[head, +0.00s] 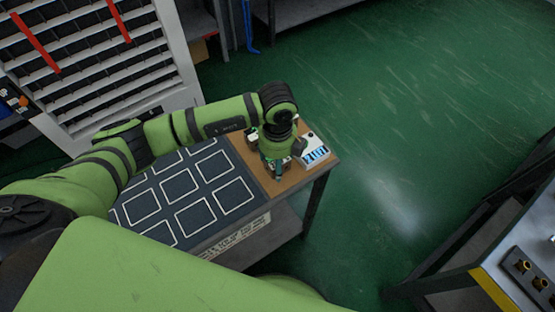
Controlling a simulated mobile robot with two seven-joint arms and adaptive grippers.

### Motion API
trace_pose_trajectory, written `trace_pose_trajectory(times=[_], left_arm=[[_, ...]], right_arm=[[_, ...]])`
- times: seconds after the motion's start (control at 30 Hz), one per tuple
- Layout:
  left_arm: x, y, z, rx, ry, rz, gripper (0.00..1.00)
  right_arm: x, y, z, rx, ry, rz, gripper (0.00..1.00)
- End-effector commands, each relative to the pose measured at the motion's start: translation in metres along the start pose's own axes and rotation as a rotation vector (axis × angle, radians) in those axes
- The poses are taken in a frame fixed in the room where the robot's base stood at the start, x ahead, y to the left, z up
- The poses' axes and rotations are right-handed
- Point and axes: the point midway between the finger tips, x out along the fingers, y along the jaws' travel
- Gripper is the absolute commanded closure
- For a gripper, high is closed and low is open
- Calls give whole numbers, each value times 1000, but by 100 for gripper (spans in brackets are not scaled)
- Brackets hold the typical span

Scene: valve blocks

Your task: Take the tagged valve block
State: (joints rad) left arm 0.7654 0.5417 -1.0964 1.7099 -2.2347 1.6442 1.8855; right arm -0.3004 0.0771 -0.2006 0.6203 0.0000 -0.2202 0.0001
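My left arm reaches in from the left, and its gripper (277,168) points down over the wooden end of a table. The gripper is small and partly hidden by my own wrist, so I cannot tell whether its fingers are open or hold something. A small dark and white block (252,136) shows just left of my wrist, partly covered; it may be a valve block. No tag can be read on it. My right gripper is not in view.
The table has a dark mat (190,187) with white outlined squares, all empty where visible. A white device with blue marks (314,151) stands at the table's right end. A shelf rack (90,70) is behind. A bench with brass fittings (541,283) is lower right. Green floor between is clear.

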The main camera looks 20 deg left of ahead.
Motion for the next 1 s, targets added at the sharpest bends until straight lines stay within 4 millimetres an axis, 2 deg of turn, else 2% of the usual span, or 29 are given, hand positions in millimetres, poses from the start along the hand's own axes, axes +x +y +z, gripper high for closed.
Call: trace_pose_trajectory(times=[0.2,0.23,0.3,0.37,0.4,0.77,1.0], left_arm=[[1,0,0,1,1,-1,31],[1,0,0,1,1,-1,39],[1,0,0,1,1,-1,67],[1,0,0,1,1,-1,91],[1,0,0,1,1,0,100],[-1,-1,0,1,0,-2,100],[-18,-2,0,2,0,-8,100]], right_arm=[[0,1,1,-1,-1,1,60],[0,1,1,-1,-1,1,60],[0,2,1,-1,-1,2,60],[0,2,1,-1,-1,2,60],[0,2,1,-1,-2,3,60],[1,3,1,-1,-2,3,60],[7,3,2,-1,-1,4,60]])
